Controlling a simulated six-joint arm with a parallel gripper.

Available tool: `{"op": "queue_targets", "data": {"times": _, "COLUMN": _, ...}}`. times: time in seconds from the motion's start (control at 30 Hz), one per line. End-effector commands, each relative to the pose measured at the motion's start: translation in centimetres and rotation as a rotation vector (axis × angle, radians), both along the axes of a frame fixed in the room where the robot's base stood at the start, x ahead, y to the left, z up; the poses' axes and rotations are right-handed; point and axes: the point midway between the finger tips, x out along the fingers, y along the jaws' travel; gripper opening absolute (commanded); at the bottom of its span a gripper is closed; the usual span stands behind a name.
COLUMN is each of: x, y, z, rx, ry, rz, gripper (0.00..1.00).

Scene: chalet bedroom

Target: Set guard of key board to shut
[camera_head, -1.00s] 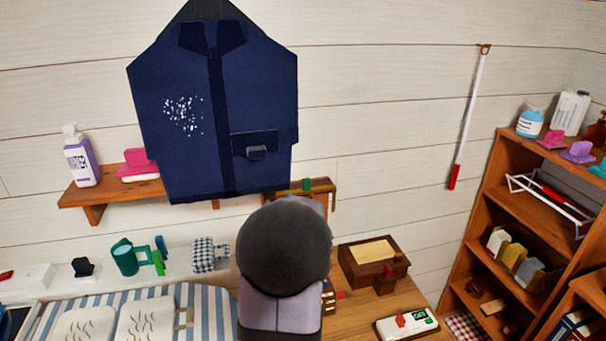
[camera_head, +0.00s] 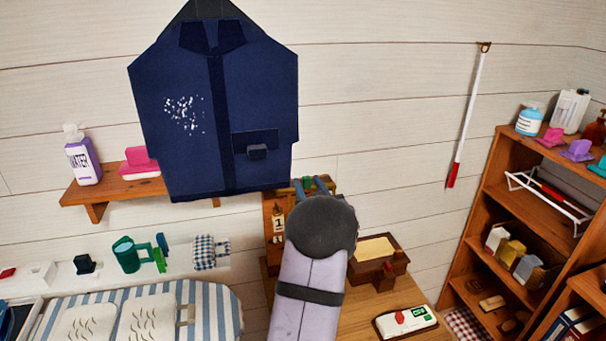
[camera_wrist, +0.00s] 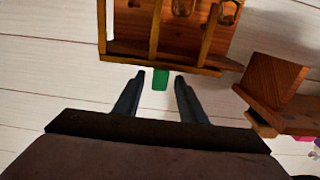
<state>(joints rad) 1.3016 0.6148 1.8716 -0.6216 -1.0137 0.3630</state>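The key board (camera_head: 268,222) is a wooden wall board below the dark blue jacket, partly hidden behind my arm. A numbered key tag (camera_head: 278,222) hangs at its left. In the wrist view, the guard (camera_wrist: 154,30) is a frame of thin wooden bars, with a green tab (camera_wrist: 160,79) at its edge. The tab also shows in the head view (camera_head: 308,183). My gripper (camera_wrist: 158,80) is open, with one finger on each side of the green tab and visible gaps between. I cannot tell how far the guard is swung.
The jacket (camera_head: 190,110) hangs just above and left of my gripper. A wooden box (camera_head: 385,262) and a white device (camera_head: 405,322) are on the desk below right.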

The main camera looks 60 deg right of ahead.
Motion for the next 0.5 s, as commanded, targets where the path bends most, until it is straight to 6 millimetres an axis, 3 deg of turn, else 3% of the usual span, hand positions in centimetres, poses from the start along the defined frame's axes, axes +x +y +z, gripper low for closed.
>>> {"op": "queue_targets", "data": {"times": 0.5, "x": 3.8, "y": -3.7, "z": 0.1, "rx": 0.001, "ry": 0.001, "rz": 0.0, "gripper": 0.38}}
